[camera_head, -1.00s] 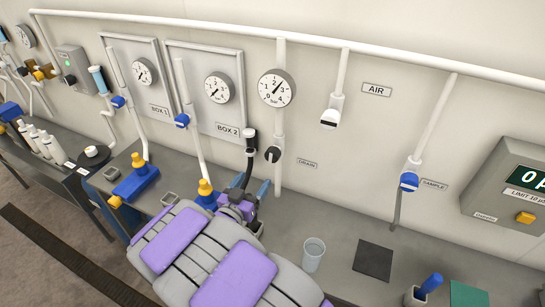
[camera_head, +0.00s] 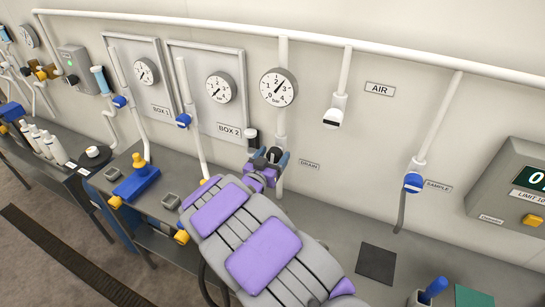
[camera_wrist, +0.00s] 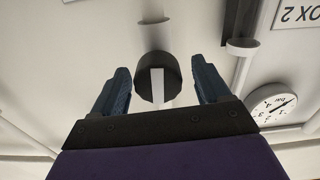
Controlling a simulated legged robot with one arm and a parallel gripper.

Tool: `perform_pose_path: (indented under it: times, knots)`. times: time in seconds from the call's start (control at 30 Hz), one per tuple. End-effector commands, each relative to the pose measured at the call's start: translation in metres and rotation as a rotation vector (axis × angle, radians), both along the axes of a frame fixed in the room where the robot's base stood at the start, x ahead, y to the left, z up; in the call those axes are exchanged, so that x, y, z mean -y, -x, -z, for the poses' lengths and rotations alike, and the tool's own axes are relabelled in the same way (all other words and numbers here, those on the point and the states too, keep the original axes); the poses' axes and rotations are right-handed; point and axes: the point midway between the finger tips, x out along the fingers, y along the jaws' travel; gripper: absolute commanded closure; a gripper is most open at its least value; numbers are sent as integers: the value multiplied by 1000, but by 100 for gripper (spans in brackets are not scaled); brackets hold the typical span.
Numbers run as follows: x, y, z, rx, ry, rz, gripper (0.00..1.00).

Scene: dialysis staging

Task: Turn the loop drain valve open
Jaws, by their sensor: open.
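The drain valve's black round knob (camera_head: 274,154) is on the wall pipe beside the DRAIN label (camera_head: 309,165). In the wrist view, the black knob (camera_wrist: 144,78) has a white bar on its face, running up and down the picture. My gripper (camera_head: 269,158) is open in front of the knob. In the wrist view, the blue fingers of my gripper (camera_wrist: 160,80) stand on either side of the knob, with gaps showing on both sides. Part of the knob is hidden by my gripper in the head view.
A pressure gauge (camera_head: 278,87) is above the drain knob. BOX 2's panel (camera_head: 231,112) is to the left. The AIR valve (camera_head: 334,117) and blue SAMPLE valve (camera_head: 413,183) are to the right. A dark mat (camera_head: 376,264) lies on the bench below.

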Motion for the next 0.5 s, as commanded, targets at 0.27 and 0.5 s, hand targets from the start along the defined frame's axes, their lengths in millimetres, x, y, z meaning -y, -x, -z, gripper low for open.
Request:
perform_pose_path:
  times: [0.27, 0.5]
  knots:
    - [0, -1, 0, 0, 1, 0, 24]
    - [0, -1, 0, 0, 1, 0, 44]
